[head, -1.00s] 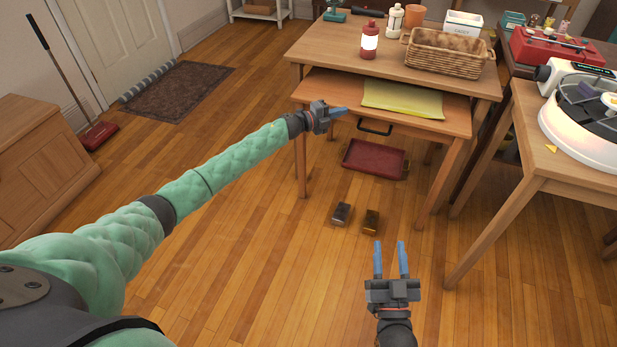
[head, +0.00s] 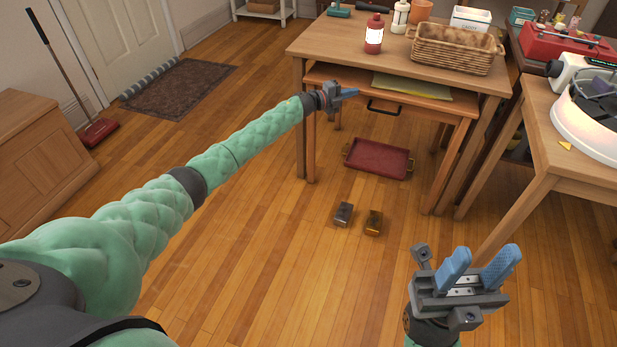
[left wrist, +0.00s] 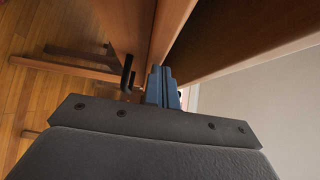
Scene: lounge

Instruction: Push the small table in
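My right gripper (head: 485,262) is open and empty, low in front of the tables.
A red tray (head: 378,160) lies on the floor beneath the small table. Another table (head: 560,165) is at right.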

